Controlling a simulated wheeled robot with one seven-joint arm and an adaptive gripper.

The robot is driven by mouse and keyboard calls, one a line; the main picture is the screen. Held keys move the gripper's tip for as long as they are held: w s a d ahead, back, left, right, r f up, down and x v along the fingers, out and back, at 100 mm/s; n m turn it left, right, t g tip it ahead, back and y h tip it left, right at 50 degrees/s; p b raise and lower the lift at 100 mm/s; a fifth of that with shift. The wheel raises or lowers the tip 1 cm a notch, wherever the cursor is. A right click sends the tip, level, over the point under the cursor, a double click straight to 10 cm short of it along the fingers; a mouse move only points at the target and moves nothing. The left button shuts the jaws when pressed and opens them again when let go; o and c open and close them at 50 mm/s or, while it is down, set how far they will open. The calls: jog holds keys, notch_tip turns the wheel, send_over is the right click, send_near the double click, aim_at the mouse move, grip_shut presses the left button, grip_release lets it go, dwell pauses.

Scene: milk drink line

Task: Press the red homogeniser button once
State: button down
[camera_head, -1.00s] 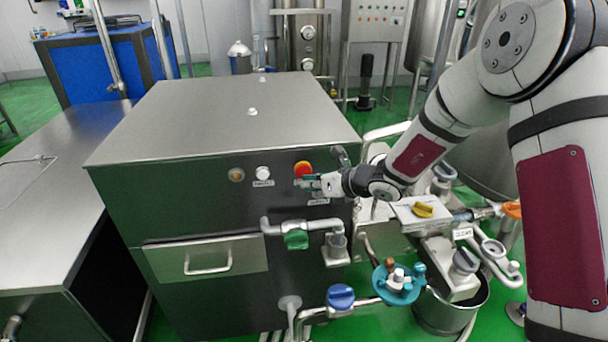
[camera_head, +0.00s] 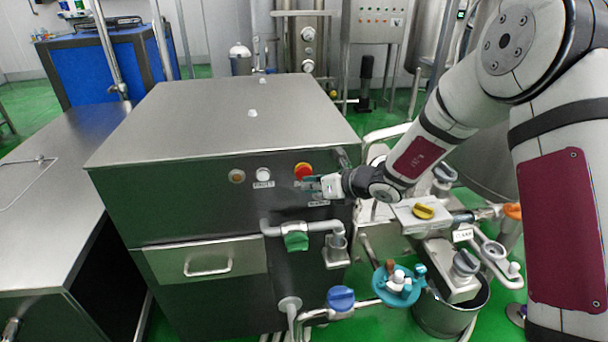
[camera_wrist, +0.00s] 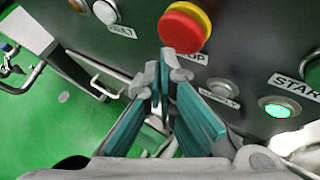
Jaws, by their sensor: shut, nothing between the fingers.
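The red button (camera_head: 303,169) sits on the dark front panel of the steel homogeniser cabinet (camera_head: 190,205), near its upper right corner. In the wrist view the red button (camera_wrist: 181,28) has a round red head on a yellow collar, with a partly hidden label below it. My gripper (camera_head: 309,185) is shut and empty in front of the panel, just below the button. In the wrist view its teal fingertips (camera_wrist: 166,62) lie together near the button's lower left edge. I cannot tell whether they touch it.
A green-lit button (camera_wrist: 278,108) labelled START is to the right of my fingers in the wrist view. A white button (camera_head: 263,174) is left of the red one. A pipe with a green valve handle (camera_head: 296,241) juts out below my gripper.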

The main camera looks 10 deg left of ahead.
jog(key=shift+w, duration=0.1)
dwell(0.3)
jog(key=shift+w+a, duration=0.15)
jog(key=shift+w, duration=0.2)
jog(key=shift+w+a+b, duration=0.1)
jog(key=shift+w+b, duration=0.3)
dwell(0.8)
dwell(0.3)
jog(key=shift+s+d+p, duration=0.25)
jog(key=shift+s+p, duration=0.15)
jog(key=shift+s, duration=0.4)
jog(key=s+p, duration=0.1)
jog(key=s, duration=0.1)
jog(key=s+d+p, duration=0.1)
jog(key=s, duration=0.2)
jog(key=shift+d, duration=0.2)
dwell(0.4)
